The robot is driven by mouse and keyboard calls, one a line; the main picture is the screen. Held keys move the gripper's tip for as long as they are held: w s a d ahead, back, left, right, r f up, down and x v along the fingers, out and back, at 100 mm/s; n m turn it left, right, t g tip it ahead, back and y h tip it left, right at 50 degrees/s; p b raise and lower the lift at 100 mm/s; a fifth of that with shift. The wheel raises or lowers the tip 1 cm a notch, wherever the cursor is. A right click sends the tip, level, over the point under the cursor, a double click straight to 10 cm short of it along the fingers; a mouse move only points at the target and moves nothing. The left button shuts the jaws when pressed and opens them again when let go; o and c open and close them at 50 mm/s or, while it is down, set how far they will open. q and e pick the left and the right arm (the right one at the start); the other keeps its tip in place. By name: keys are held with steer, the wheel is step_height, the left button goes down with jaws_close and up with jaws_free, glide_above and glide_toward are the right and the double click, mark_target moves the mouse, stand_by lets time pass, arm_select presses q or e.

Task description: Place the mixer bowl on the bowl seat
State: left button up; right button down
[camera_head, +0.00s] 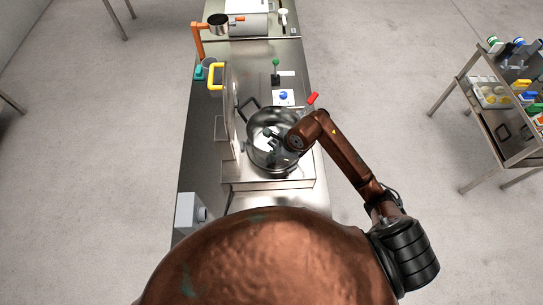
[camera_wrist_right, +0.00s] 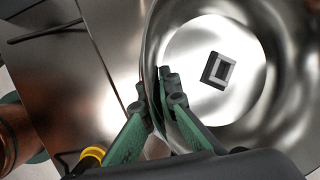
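The mixer bowl (camera_head: 262,158) is a shiny round steel bowl with a dark handle (camera_head: 248,106) at its upper left. In the right wrist view the bowl (camera_wrist_right: 285,110) fills the right side, with a dark square fitting (camera_wrist_right: 218,70) on its floor. My right gripper (camera_head: 276,143) is over the bowl; its green fingers (camera_wrist_right: 167,98) are close together at the near wall and look shut on the rim. The bowl is above a low steel platform (camera_head: 300,182); I cannot tell whether they touch. The bowl seat is not clearly seen, probably hidden beneath the bowl. My left gripper is not in view.
A grey box (camera_head: 188,212) is at the front left. A loaded trolley (camera_head: 522,148) stands right, across open floor.

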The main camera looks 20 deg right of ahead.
steer(key=shift+w+f, duration=0.1)
steer(key=shift+f, duration=0.05)
steer(key=c, duration=2.7)
jaws_free()
steer(key=shift+f, duration=0.2)
steer(key=o, duration=0.5)
steer(key=shift+o, duration=0.2)
steer(key=shift+r, duration=0.15)
steer(key=shift+d+r, duration=0.1)
steer(key=shift+r, duration=0.1)
steer(key=b+v, duration=0.2)
steer(key=v, duration=0.9)
steer(key=shift+s+r, duration=0.2)
steer(key=shift+r, duration=0.1)
steer(key=shift+d, duration=0.1)
